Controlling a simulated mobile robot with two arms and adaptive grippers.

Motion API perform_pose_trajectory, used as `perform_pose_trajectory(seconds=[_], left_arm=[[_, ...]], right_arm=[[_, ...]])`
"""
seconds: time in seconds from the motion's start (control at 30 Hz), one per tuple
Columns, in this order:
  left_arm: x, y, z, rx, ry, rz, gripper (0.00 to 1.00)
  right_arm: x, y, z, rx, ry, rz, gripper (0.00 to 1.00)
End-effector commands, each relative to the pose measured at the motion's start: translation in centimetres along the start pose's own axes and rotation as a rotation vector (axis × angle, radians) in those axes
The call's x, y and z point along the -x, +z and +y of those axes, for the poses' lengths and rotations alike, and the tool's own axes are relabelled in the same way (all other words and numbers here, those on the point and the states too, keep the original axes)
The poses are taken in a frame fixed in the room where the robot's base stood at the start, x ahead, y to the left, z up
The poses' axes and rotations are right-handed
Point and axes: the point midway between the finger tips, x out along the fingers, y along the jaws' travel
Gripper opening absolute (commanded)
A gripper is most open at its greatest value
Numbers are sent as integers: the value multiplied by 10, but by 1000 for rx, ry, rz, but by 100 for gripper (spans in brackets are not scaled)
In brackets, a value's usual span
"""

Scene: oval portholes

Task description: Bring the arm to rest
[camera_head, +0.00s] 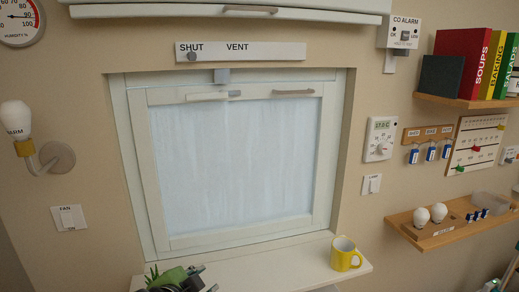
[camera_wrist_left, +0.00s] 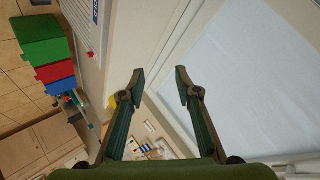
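My left gripper (camera_head: 205,281) shows at the bottom edge of the head view, low in front of the window sill (camera_head: 285,268). In the left wrist view the fingers of my left gripper (camera_wrist_left: 160,75) stand apart with nothing between them. The window (camera_head: 235,165) has a white frame and a pale pane, and the gripper is below the pane in the head view. The pane (camera_wrist_left: 260,90) also fills the right side of the wrist view. My right gripper cannot be made out in either view.
A wall lamp (camera_head: 40,145) juts out at left. Shelves with books (camera_head: 478,62) and bulbs (camera_head: 438,212) project at right.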

Motion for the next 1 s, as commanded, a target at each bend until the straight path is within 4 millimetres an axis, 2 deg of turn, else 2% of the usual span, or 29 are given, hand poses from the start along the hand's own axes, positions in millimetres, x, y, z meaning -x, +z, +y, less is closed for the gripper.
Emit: perform_pose_trajectory(seconds=[0.03, 0.27, 0.5, 0.7, 0.9, 0.93, 1.0], left_arm=[[2, 17, 20, 48, 31, -27, 31], [24, 89, 90, 269, 123, -167, 31], [66, 162, 158, 492, 186, -349, 31], [108, 212, 201, 641, 207, -501, 31], [150, 248, 231, 753, 208, -635, 31], [146, 254, 236, 760, 208, -645, 31], [124, 267, 248, 754, 212, -646, 31]], right_arm=[[0, 0, 0, 0, 0, 0, 40], [0, 0, 0, 0, 0, 0, 40], [0, 0, 0, 0, 0, 0, 40], [0, 0, 0, 0, 0, 0, 40], [0, 0, 0, 0, 0, 0, 40], [-3, 0, 0, 0, 0, 0, 40], [-11, 0, 0, 0, 0, 1, 40]])
